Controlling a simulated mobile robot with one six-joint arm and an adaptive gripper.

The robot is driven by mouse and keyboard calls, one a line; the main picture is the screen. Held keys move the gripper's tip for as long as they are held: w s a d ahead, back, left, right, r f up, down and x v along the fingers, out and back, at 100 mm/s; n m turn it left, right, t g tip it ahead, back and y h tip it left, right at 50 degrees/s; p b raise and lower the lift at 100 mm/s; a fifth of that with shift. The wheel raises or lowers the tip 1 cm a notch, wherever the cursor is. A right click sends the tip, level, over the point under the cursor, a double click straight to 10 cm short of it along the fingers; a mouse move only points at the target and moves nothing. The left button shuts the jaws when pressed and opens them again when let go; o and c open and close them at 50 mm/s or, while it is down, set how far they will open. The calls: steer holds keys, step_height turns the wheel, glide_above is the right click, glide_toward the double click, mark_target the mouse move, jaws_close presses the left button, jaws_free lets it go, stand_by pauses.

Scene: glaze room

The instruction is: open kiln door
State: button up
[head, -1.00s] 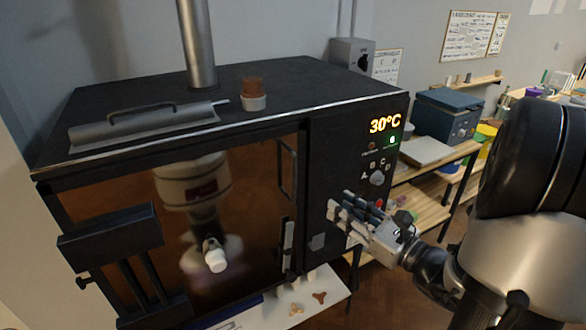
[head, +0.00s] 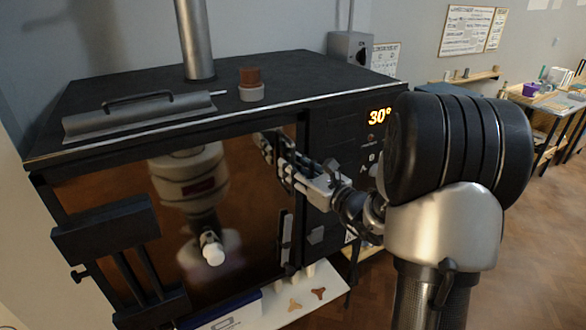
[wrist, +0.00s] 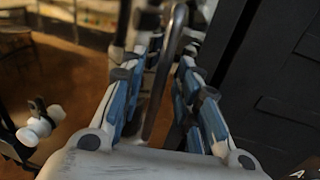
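The kiln (head: 330,130) is a large black box with a brown, mirror-like front door (head: 255,200), which looks closed. My gripper (head: 268,146) is at the upper right of the door, where its fingers mostly cover the door handle in the head view. In the wrist view, the handle (wrist: 165,75) is a dark, curved bar running between the two blue-grey finger pads. My gripper (wrist: 168,85) is open, with one finger on each side of the handle. I cannot tell whether either finger touches it.
The lit temperature display (head: 379,116) is on the control panel, partly hidden by my arm. A latch-like bar (head: 286,238) sits low on the door's right edge. A white shelf with small pieces (head: 295,304) is below the kiln. Open floor (head: 550,220) lies to the right.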

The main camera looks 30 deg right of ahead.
steer(key=shift+w, duration=0.3)
steer(key=shift+c, duration=0.4)
jaws_close()
